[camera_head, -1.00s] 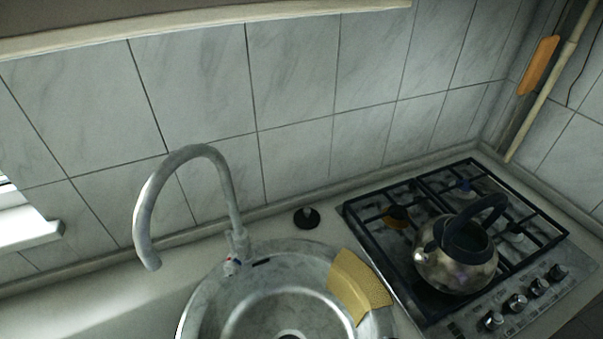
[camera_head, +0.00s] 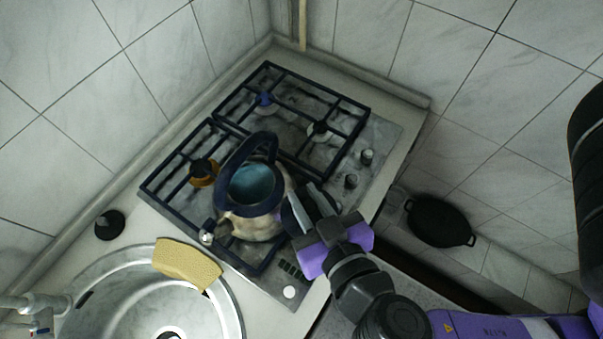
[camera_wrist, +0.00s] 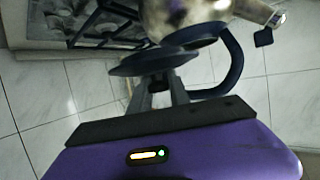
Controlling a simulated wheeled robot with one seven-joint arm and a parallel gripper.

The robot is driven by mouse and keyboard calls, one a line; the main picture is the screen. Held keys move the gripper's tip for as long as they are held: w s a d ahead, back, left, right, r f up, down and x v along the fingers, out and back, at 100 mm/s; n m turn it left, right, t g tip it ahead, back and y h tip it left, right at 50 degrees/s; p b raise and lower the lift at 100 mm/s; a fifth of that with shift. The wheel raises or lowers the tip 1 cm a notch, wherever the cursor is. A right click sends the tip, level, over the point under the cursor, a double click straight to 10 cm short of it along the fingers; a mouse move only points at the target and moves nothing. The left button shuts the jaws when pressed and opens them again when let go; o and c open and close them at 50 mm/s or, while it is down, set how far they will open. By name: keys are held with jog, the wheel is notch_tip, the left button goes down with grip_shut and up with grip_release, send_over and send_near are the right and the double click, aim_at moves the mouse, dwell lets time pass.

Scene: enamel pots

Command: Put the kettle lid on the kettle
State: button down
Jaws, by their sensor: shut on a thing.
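The metal kettle (camera_head: 250,226) stands on the hob, its dark handle arched over the top. Its top opening (camera_head: 254,184) shows bluish inside, with no lid on it. My gripper (camera_head: 304,203) is just right of the kettle. In the wrist view my gripper (camera_wrist: 160,88) is shut on the knob of a dark round lid (camera_wrist: 150,63), seen nearly edge-on. The kettle (camera_wrist: 185,14) appears close beyond the lid, with its handle (camera_wrist: 232,68) to the right. In the head view the lid (camera_head: 291,219) is mostly hidden by the fingers. I cannot tell whether lid and kettle touch.
A round sink (camera_head: 228,318) with a yellow sponge (camera_head: 187,263) is at lower left. A small black knobbed piece (camera_head: 110,225) lies beside it. A black pan (camera_head: 440,221) is at right.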

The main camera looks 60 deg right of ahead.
dwell(0.4)
jog(key=shift+w+f, duration=0.25)
jog(key=shift+w, duration=0.95)
jog(key=shift+w+f, duration=0.25)
jog(key=shift+w, duration=0.9)
jog(key=shift+w+f, duration=0.25)
jog(key=shift+w, duration=0.95)
jog(key=w+f, duration=0.1)
jog(key=w, duration=0.6)
jog(key=shift+b, duration=0.45)
jog(key=c, duration=1.1)
grip_release()
jog(key=shift+c, duration=0.2)
